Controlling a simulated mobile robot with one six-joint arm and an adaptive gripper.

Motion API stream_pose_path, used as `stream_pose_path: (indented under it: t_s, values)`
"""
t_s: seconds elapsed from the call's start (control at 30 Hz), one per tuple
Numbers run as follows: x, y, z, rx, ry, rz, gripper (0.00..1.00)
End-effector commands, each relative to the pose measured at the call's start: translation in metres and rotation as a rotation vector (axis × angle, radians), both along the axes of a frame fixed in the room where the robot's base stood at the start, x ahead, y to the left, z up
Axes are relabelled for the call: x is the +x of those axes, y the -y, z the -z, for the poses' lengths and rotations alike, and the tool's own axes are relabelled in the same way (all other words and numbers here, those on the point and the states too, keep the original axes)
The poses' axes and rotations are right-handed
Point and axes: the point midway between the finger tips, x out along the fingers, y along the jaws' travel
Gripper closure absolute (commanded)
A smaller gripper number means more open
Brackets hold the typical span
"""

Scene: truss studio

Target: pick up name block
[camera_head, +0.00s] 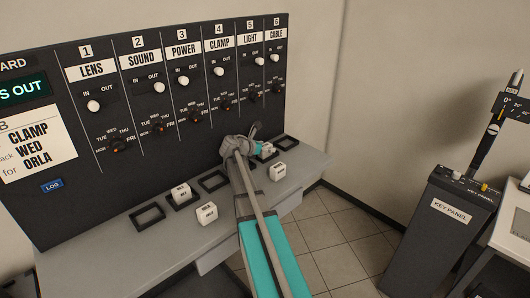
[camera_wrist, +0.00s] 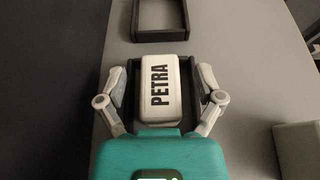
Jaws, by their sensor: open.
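In the wrist view a white block lettered PETRA (camera_wrist: 158,84) sits in a black square frame (camera_wrist: 187,72). My gripper (camera_wrist: 161,88) is open, with one finger on each side of this block. Whether the fingers touch it I cannot tell. In the head view my gripper (camera_head: 257,147) is low over the far part of the grey shelf, beside a white block (camera_head: 267,149) that it partly hides. Other white lettered blocks stand nearer: one (camera_head: 278,172) right of my arm, one (camera_head: 181,194) at a frame, and one (camera_head: 206,213) at the shelf's front.
Empty black frames (camera_head: 147,216) lie along the grey shelf (camera_head: 105,262); one (camera_wrist: 165,18) is ahead in the wrist view. A dark switch panel (camera_head: 180,75) rises behind. A card (camera_head: 35,145) reads CLAMP, WED, ORLA. A key panel stand (camera_head: 447,215) is at right.

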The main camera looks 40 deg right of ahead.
Motion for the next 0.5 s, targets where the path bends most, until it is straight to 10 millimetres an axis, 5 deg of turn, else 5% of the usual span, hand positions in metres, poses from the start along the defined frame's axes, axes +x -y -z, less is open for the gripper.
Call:
stream_pose_path:
  t_s: [0.17, 0.5]
  values:
    - [-0.0002, 0.0002, 0.0, 0.0, 0.0, 0.0, 0.14]
    - [-0.0003, 0.0004, 0.0001, 0.0, 0.0, 0.001, 0.77]
